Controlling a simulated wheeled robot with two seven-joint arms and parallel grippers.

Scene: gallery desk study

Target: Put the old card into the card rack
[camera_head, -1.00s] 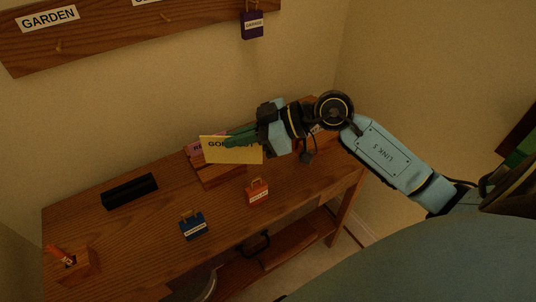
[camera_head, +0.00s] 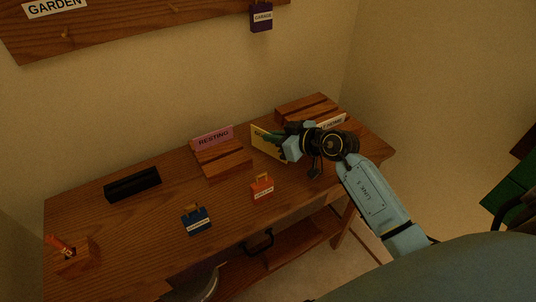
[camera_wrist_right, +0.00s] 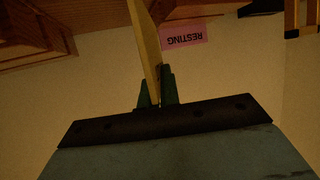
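My right gripper (camera_head: 287,139) has its green fingers shut on a yellow card (camera_head: 266,144), whose lettering is mostly hidden. The card is held upright above the desk, between two slotted wooden racks. In the right wrist view the yellow card (camera_wrist_right: 147,45) shows nearly edge-on between the fingers (camera_wrist_right: 157,88). One wooden rack (camera_head: 227,163) is left of the gripper, with a pink RESTING card (camera_head: 212,139) standing at its back. Another rack (camera_head: 300,106) is behind and right of the gripper, partly hidden by it. A white lettered card (camera_head: 331,121) shows beside it. My left gripper is not in view.
On the desk (camera_head: 150,222) are a black block (camera_head: 132,184), a blue padlock (camera_head: 197,219), an orange padlock (camera_head: 262,187) and a wooden holder (camera_head: 77,261) with an orange item. A purple padlock (camera_head: 261,17) hangs from the wall board. The desk's front middle is fairly clear.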

